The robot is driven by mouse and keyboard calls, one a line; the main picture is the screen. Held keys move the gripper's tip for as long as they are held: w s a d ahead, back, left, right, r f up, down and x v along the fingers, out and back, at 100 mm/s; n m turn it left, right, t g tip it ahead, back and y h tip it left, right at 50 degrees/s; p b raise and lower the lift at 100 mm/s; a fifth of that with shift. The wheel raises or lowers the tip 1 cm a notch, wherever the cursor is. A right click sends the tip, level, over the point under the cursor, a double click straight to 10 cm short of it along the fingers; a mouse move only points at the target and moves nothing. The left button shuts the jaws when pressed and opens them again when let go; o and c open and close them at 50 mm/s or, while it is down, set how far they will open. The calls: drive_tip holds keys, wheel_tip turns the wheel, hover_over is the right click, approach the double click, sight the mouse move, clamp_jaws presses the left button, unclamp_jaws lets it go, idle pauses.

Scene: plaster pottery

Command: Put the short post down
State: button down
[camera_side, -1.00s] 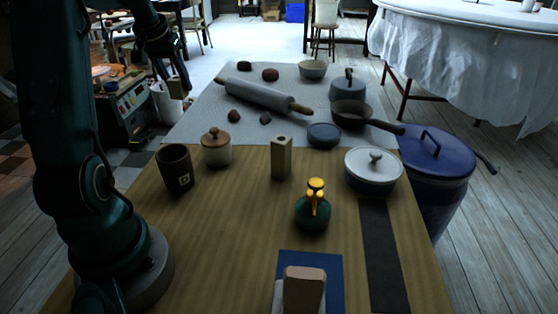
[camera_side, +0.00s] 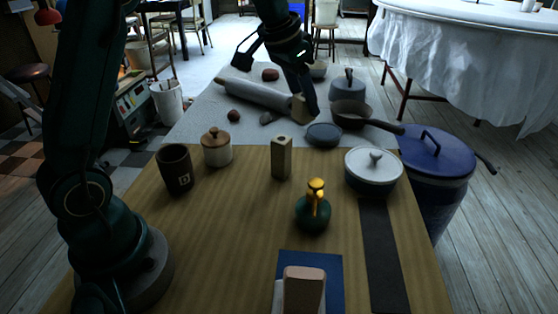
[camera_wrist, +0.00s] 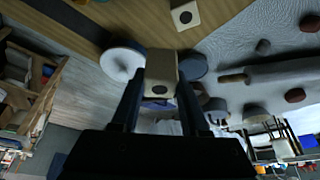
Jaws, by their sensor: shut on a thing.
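The short post (camera_side: 298,108) is a pale wooden block with a dark hole in its end. My gripper (camera_side: 306,106) is shut on it and holds it over the grey cloth, near the rolling pin's right end in the side view. In the wrist view the short post (camera_wrist: 160,72) sits between the two dark fingers of my gripper (camera_wrist: 159,98). It looks raised, but its exact height above the cloth is unclear. Another, taller-looking pale post (camera_side: 281,158) stands upright on the wooden table; it also shows in the wrist view (camera_wrist: 185,16).
The grey cloth (camera_side: 205,115) holds a rolling pin (camera_side: 252,93), a dark round dish (camera_side: 323,134) and a pan (camera_side: 352,114). A lidded jar (camera_side: 217,149), dark mug (camera_side: 174,168), white lidded pot (camera_side: 372,178) and green bottle (camera_side: 312,213) stand on the wooden table (camera_side: 235,230).

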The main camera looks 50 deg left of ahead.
drive_tip(key=s+d+m+g+h, duration=0.1)
drive_tip(key=s+d+m, duration=0.3)
drive_tip(key=d, duration=0.8)
drive_tip(key=s+d+m+h, duration=0.2)
drive_tip(key=s+d+m, duration=0.15)
drive_tip(key=d, duration=0.75)
drive_tip(key=f, duration=1.5)
drive_tip(key=shift+w+d, duration=0.2)
drive_tip(key=shift+d, duration=0.05)
drive_tip(key=shift+f, duration=0.15)
drive_tip(key=shift+c, duration=2.1)
unclamp_jaws()
